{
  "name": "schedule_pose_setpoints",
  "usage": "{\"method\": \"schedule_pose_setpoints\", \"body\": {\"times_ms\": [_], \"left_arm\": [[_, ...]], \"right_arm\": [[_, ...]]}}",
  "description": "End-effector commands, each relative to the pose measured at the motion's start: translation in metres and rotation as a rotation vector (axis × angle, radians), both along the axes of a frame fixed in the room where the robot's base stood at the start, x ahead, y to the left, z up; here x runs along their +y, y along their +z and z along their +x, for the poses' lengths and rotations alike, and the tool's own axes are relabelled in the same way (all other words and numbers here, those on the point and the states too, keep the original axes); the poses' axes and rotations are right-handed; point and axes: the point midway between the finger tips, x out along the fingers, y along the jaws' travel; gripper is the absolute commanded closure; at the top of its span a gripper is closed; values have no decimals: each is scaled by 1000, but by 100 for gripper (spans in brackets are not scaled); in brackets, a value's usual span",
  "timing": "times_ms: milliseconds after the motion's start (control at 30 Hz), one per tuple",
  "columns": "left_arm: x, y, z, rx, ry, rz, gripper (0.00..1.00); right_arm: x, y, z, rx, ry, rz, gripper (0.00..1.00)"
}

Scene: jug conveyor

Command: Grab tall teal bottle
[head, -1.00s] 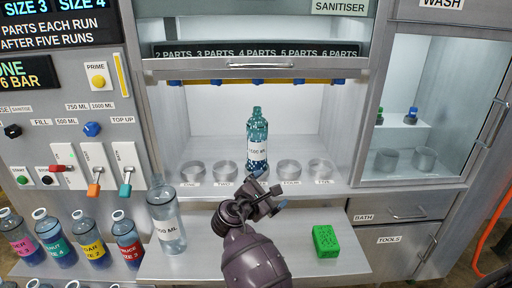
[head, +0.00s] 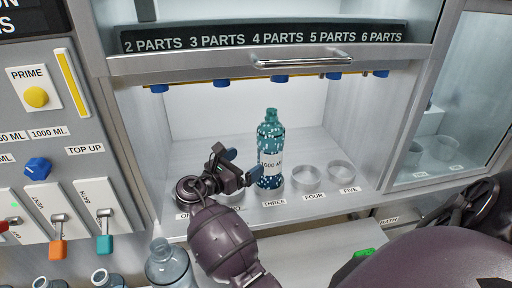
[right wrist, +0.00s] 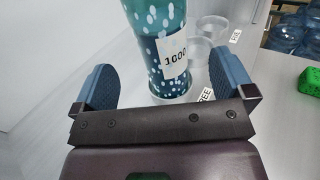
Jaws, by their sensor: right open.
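The tall teal bottle (head: 270,150), speckled white with a 1000 ML label, stands upright in the dispensing bay at the place marked THREE. My right gripper (head: 240,166) is open just left of the bottle's lower half, with its blue finger pads turned towards it. In the right wrist view the bottle (right wrist: 158,45) shows ahead between the two spread fingers (right wrist: 165,78), with a gap on each side. Its top is cut off there. I cannot tell how far it reaches between the pads. My left gripper is not in view.
Clear ring holders FOUR (head: 307,178) and FIVE (head: 341,172) stand right of the bottle. Blue nozzles (head: 280,78) hang above. A clear bottle (head: 170,262) stands at the front left. A green block (right wrist: 310,80) lies on the shelf outside the bay.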

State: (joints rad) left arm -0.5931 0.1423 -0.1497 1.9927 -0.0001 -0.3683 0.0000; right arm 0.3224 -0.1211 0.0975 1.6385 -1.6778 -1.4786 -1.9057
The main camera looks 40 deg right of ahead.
Motion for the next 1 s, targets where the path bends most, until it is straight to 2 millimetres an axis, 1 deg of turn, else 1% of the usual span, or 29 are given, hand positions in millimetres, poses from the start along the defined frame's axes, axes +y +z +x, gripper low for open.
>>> {"method": "schedule_pose_setpoints", "body": {"times_ms": [167, 267, 500, 767, 1000], "left_arm": [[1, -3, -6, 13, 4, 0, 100], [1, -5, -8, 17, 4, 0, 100], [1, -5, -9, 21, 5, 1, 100], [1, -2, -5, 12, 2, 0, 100], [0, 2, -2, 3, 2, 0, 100]], "right_arm": [[-5, 0, 0, 0, 0, -1, 0], [-16, 0, 1, 0, -1, -2, 0], [-49, 1, 4, 0, -1, -2, 0], [-65, 2, 5, -1, 0, -1, 0], [-97, 5, 7, 0, -1, -2, 0]]}}
